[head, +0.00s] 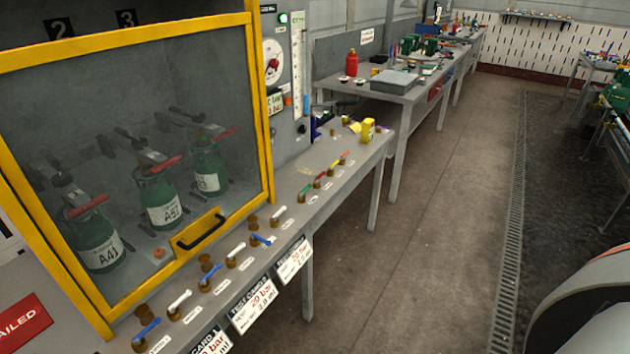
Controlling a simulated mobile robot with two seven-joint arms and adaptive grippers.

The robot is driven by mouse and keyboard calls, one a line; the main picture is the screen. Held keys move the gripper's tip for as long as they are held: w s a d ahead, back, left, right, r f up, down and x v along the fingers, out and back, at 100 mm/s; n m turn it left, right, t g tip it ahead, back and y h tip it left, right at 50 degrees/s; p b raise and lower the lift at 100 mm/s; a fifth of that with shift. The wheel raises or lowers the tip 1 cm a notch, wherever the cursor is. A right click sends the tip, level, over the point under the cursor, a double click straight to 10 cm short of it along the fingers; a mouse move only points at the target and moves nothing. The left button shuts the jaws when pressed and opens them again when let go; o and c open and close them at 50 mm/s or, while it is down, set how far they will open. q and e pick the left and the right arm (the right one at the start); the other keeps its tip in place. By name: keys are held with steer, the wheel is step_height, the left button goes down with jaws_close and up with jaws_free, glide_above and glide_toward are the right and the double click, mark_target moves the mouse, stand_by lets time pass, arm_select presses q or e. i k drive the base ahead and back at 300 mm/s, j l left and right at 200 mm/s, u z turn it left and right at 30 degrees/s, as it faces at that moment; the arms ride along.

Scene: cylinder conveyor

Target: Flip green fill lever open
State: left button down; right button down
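The green lever (306,190) is on the grey bench top, in a row of small coloured levers on brass valves along the front edge. It lies between a white lever (279,213) and a red lever (320,179). Neither of my grippers shows in the head view.
A yellow-framed clear guard (262,110) with a black handle encloses green cylinders (158,200) at left. Blue and white levers (147,328) line the near edge. A gauge panel (285,80) stands behind the bench. The floor (420,260) to the right is clear.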

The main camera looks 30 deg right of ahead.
mark_target(305, 191)
steer(key=i+l+z, duration=0.45)
steer(key=i+l, duration=0.3)
steer(key=l, duration=0.15)
